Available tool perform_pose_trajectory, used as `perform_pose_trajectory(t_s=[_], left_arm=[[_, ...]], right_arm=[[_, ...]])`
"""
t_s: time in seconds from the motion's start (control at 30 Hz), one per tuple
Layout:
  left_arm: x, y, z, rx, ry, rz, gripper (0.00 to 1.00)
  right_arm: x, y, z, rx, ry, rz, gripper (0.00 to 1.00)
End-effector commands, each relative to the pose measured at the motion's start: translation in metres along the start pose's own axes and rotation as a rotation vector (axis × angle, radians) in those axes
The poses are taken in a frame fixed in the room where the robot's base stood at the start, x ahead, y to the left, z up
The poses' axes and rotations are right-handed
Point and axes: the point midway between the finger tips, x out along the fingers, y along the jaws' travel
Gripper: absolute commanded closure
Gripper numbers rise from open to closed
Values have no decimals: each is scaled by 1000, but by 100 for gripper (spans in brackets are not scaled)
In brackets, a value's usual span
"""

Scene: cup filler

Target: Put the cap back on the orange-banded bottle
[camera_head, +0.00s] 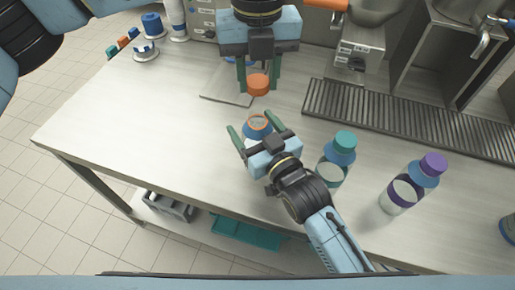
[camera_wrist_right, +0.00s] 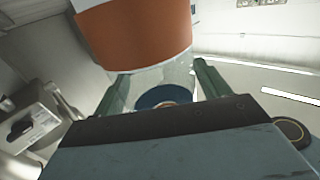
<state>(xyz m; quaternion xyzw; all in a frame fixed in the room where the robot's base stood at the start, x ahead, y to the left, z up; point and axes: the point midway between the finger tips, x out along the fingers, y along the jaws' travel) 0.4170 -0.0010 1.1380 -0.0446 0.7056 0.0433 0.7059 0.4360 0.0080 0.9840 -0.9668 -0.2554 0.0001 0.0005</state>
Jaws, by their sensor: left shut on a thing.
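The orange cap (camera_head: 258,85) is between the fingers of my left gripper (camera_head: 258,80), which is shut on it. It is held above the counter, higher in the head view than the bottle's mouth and apart from it. The orange-banded bottle (camera_head: 257,121) stands uncapped, its open mouth and blue shoulder showing; its lower part is hidden by my right gripper (camera_head: 250,126). That gripper is open, with its fingers on either side of the bottle. In the right wrist view, the bottle's orange band (camera_wrist_right: 140,35) and clear wall show close between the green fingers.
A teal-capped bottle (camera_head: 335,160) stands close right of my right gripper, and a purple-capped bottle (camera_head: 414,182) farther right. A slotted drain grate (camera_head: 400,115) and a machine (camera_head: 358,55) are behind.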

Motion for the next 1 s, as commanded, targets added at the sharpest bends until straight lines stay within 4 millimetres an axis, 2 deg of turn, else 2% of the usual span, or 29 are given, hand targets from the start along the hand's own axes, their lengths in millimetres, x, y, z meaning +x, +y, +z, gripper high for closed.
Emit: perform_pose_trajectory(t_s=[0.07,0.4,0.53,0.8,1.0], left_arm=[[0,0,0,0,0,0,88],[0,0,0,0,0,0,88],[7,0,0,0,3,1,88],[45,0,-1,0,2,2,88],[50,0,0,0,0,1,88]], right_arm=[[0,0,0,0,0,0,36],[0,0,0,0,0,0,80],[0,0,0,0,-1,0,80],[0,0,0,-1,-1,0,80],[0,0,0,-1,-1,0,80]])
